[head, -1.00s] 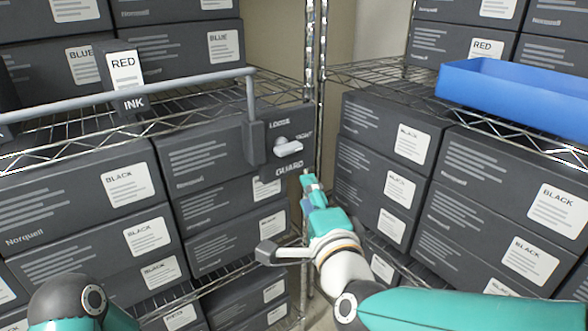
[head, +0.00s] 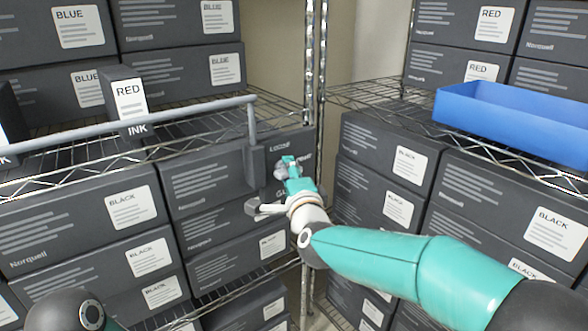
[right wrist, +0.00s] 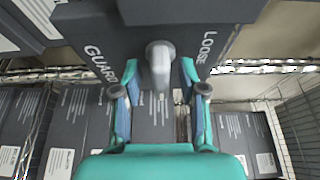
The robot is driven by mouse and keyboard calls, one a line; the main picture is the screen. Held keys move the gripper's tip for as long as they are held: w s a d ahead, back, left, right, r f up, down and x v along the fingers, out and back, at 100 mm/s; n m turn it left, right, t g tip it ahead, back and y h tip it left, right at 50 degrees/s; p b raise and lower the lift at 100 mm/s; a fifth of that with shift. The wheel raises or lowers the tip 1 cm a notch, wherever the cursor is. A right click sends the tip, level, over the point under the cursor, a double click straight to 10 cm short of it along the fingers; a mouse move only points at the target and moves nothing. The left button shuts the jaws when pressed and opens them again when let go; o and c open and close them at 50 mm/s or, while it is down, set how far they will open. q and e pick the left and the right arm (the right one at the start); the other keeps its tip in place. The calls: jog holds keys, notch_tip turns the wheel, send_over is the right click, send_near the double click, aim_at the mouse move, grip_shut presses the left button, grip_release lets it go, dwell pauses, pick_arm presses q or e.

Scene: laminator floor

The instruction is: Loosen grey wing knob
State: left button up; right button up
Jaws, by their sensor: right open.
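The grey wing knob (right wrist: 159,62) sits on a dark panel (right wrist: 136,32) lettered GUARD and LOOSE. In the right wrist view it stands between the two fingers of my right gripper (right wrist: 158,90), which is open with a gap on each side of the knob. In the head view the right gripper (head: 287,164) is at the panel and largely covers the knob (head: 280,173). The word LOOSE shows above it; the other lettering is partly hidden. My left gripper is out of view; only a part of my left arm shows at lower left.
A grey guard bar (head: 120,130) runs across the left shelf front to a dark bracket (head: 253,165) just left of the knob. A chrome rack post (head: 309,130) stands right of the panel. Dark boxes fill the shelves; a blue tray (head: 515,118) sits at right.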

jog(key=shift+w+a, duration=0.1)
jog(key=shift+w, duration=0.3)
